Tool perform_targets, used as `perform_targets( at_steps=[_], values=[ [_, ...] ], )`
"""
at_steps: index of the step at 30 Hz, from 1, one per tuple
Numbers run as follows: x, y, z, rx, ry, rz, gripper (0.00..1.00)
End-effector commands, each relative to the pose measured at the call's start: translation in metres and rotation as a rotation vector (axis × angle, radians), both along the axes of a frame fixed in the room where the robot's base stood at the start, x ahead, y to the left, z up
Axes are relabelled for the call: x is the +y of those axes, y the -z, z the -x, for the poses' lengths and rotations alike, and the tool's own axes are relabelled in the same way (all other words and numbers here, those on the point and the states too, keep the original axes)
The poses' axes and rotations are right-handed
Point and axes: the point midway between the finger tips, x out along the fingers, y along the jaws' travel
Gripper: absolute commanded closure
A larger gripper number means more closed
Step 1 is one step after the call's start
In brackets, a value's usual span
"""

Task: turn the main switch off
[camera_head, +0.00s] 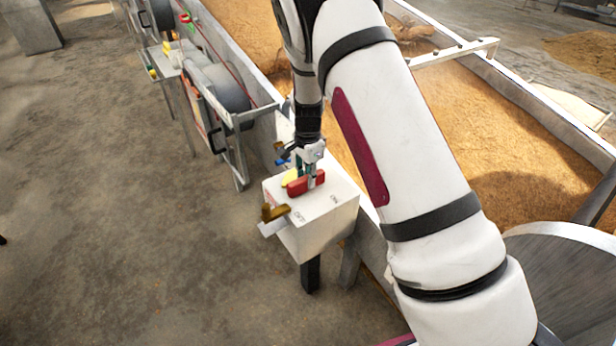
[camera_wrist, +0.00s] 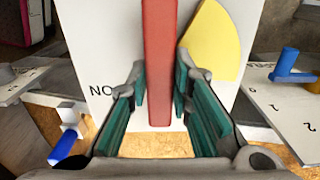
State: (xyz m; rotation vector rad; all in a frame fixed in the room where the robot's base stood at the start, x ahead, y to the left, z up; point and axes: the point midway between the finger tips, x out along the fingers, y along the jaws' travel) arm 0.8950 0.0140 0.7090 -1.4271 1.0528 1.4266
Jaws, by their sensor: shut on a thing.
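The main switch is a red handle (camera_head: 305,184) on top of a white box (camera_head: 318,222) that stands on a dark post. Black lettering is on the box top. In the wrist view the red handle (camera_wrist: 160,60) runs upright through the middle, in front of a white face with a yellow piece (camera_wrist: 215,42) and letters at left that read like "NO". My gripper (camera_head: 308,180) reaches down onto the handle from above. In the wrist view its green-padded fingers (camera_wrist: 160,88) stand on either side of the handle, shut on it. The fingers hide part of the handle in the head view.
A brown lever (camera_head: 274,212) sticks out of the box's near-left side. Blue levers (camera_wrist: 288,65) on pale plates flank the handle in the wrist view. A long grain-filled trough (camera_head: 470,120) lies behind and right. The concrete floor (camera_head: 130,220) at left is clear.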

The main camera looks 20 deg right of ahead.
Motion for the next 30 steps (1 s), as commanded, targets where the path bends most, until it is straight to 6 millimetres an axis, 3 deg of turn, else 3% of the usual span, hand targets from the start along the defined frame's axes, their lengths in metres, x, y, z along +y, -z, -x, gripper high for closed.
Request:
perform_targets(
  at_steps=[5,6,8,20,30],
  values=[
    [0.000,0.000,-0.001,-0.002,0.005,-0.002,1.00],
    [0.000,0.000,-0.001,-0.002,0.005,-0.002,0.73],
    [0.000,0.000,0.000,-0.002,0.004,-0.002,0.60],
    [0.000,-0.006,-0.001,-0.003,0.001,-0.001,0.60],
    [0.001,-0.066,-0.001,-0.005,0.002,-0.001,0.60]
  ],
)
